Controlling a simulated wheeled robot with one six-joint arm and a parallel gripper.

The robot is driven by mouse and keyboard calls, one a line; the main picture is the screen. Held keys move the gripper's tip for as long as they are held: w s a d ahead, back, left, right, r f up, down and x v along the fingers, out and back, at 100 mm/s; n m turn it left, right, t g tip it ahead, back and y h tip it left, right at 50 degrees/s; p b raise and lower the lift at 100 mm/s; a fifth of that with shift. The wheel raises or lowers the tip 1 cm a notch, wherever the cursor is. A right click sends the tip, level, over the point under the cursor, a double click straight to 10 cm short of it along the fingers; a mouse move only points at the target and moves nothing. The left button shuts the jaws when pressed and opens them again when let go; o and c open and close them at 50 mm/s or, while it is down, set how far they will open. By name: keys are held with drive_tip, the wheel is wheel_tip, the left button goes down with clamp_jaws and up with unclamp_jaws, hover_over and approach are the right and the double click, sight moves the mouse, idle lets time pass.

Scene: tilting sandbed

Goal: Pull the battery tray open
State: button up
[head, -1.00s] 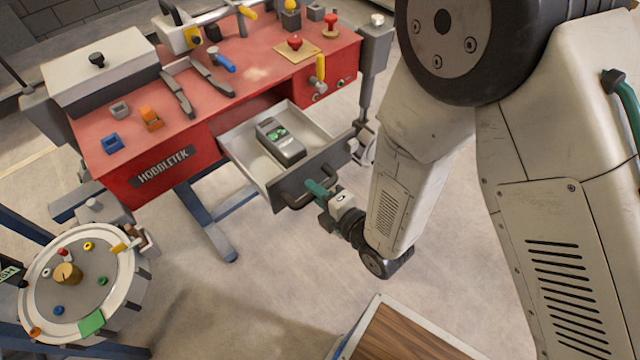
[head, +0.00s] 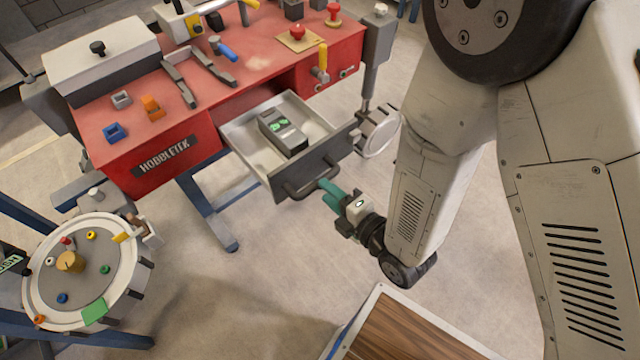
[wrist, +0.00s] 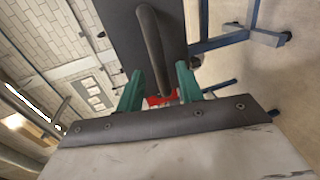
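The battery tray (head: 250,142) is a pale drawer with a dark front, standing pulled out from the red bench. A grey battery (head: 284,133) with green marks lies in it. The dark bar handle (head: 303,187) is on its front and also shows in the wrist view (wrist: 152,45). My gripper (head: 326,191) has green fingers and is just right of the handle in the head view. In the wrist view the fingers (wrist: 159,86) are spread apart, with the bar between and beyond them. I cannot tell whether a finger touches the bar.
The red bench (head: 160,165) carries tools, blocks and a red button. A round table (head: 85,270) with coloured pegs stands at lower left. A wood-topped box (head: 410,330) is at the bottom. Floor between them is clear.

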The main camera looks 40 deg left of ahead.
drive_tip(key=shift+v, duration=1.55)
